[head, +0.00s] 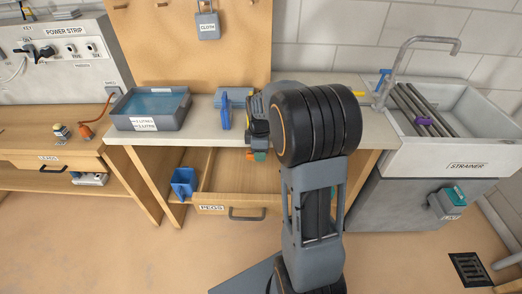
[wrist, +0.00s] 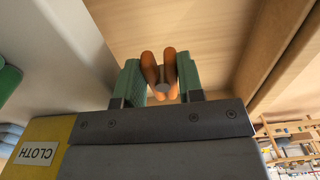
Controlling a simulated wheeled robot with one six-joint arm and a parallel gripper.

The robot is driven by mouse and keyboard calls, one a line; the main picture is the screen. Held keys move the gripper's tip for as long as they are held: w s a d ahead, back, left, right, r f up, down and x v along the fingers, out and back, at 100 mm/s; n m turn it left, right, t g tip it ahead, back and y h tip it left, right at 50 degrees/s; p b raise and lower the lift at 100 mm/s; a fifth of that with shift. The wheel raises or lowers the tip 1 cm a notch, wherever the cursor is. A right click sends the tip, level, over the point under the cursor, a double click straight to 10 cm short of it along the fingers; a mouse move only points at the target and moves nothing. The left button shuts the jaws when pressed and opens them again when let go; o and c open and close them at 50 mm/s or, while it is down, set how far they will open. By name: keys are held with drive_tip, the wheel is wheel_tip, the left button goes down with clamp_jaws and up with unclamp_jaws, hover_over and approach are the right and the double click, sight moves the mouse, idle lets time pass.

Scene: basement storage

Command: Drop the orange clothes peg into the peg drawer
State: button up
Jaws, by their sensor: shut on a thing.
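The orange clothes peg (wrist: 151,68) is held between the green fingers of my gripper (wrist: 161,80) in the wrist view, with its two rounded ends pointing away from the camera. In the head view my gripper (head: 259,155) points down over the open peg drawer, partly hidden by my arm, and only a speck of orange shows beside it. The peg drawer (head: 212,208) is labelled PEGS and is pulled out below the worktop. Its visible wooden floor looks bare; its right part is hidden behind my arm. Bare wood (wrist: 215,30) lies beyond the peg in the wrist view.
The worktop edge (head: 180,137) is close behind my gripper. A grey basin of water (head: 150,105) and a blue object (head: 224,110) stand on it. A blue container (head: 184,182) is left of the drawer. A sink (head: 462,145) is at right.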

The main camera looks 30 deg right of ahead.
drive_tip(key=o, duration=1)
drive_tip(key=shift+r, duration=0.1)
drive_tip(key=shift+r, duration=0.25)
wheel_tip(320, 180, up, 13)
drive_tip(key=shift+r+p, duration=0.1)
drive_tip(key=shift+p, duration=0.8)
